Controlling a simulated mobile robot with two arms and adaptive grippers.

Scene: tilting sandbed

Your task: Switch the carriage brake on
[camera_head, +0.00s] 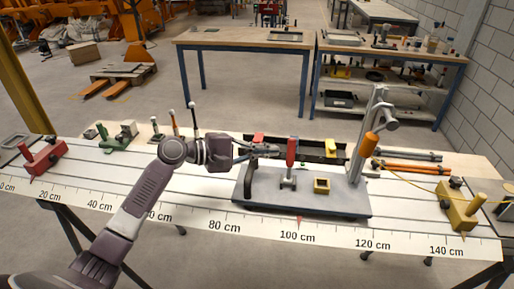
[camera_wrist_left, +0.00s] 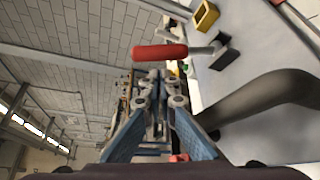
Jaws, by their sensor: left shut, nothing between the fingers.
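A grey carriage plate (camera_head: 335,200) sits on the white rail table near the 100 cm mark. A lever with a red handle (camera_head: 291,152) stands about upright on a metal foot on the plate. The red handle also shows in the left wrist view (camera_wrist_left: 160,52), just beyond my fingertips. My left gripper (camera_head: 277,151) is shut and empty, close beside the red handle on its left. In the left wrist view its fingers (camera_wrist_left: 153,78) are together; I cannot tell whether they touch the handle. My right gripper is not in view.
On the carriage stand a small yellow box (camera_head: 321,186), a dark curved handle (camera_wrist_left: 265,95) and a post with an orange grip (camera_head: 369,145). A dark trough (camera_head: 320,143) lies behind. A red block (camera_head: 43,158) and a yellow block (camera_head: 459,206) sit near the table ends.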

